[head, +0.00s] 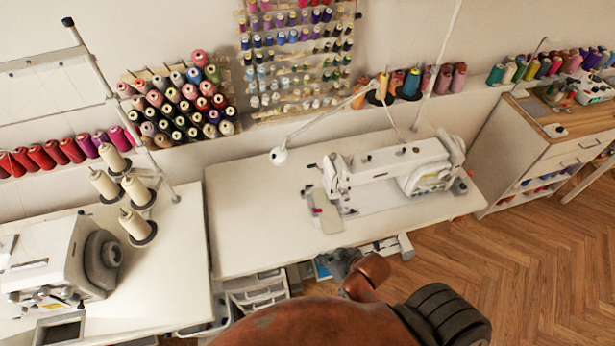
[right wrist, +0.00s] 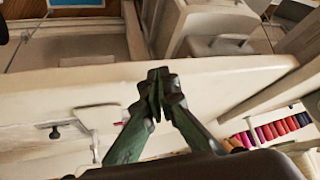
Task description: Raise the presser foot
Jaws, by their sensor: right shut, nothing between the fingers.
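The white sewing machine (head: 395,170) stands on the white table (head: 245,215) in the head view, its needle end at the left. The presser foot and its lever are too small to make out. My right gripper (head: 342,262) is at the table's front edge, in front of the machine and apart from it. In the right wrist view its dark fingers (right wrist: 157,85) are together and empty, crossing the pale table edge. My left gripper is not in view.
A serger (head: 60,262) and thread cones (head: 138,190) stand on the left table. Drawers (head: 258,290) sit below the front edge. The left part of the sewing table is clear.

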